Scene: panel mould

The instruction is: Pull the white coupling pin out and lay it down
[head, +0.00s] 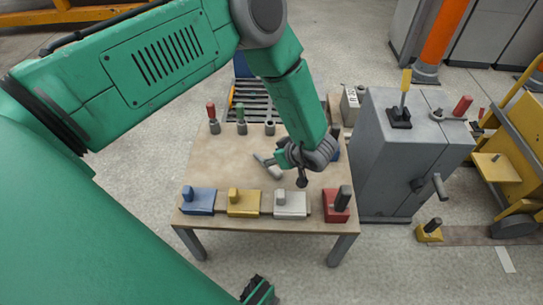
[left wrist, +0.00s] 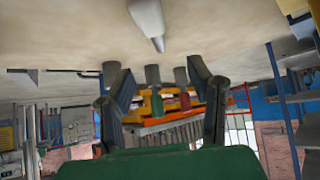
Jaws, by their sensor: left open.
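The white coupling pin (head: 272,172) lies on the tabletop behind the row of coloured blocks, its grey tapered tip pointing to the back left. In the left wrist view the pin (left wrist: 147,17) shows at the top, apart from the fingers. A white block (head: 291,205) with a short upright knob stands at the table's front edge. My left gripper (head: 292,168) is open, low over the table just right of the pin. In the left wrist view its fingers (left wrist: 155,75) are spread with nothing held between them. My right gripper is not in view.
Blue (head: 199,203), yellow (head: 243,205) and red (head: 336,205) blocks flank the white one on the table (head: 205,170). Holders with red (head: 212,112) and green (head: 240,115) handles and an empty holder (head: 270,128) stand behind. A grey cabinet (head: 395,165) stands right. The table's left middle is clear.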

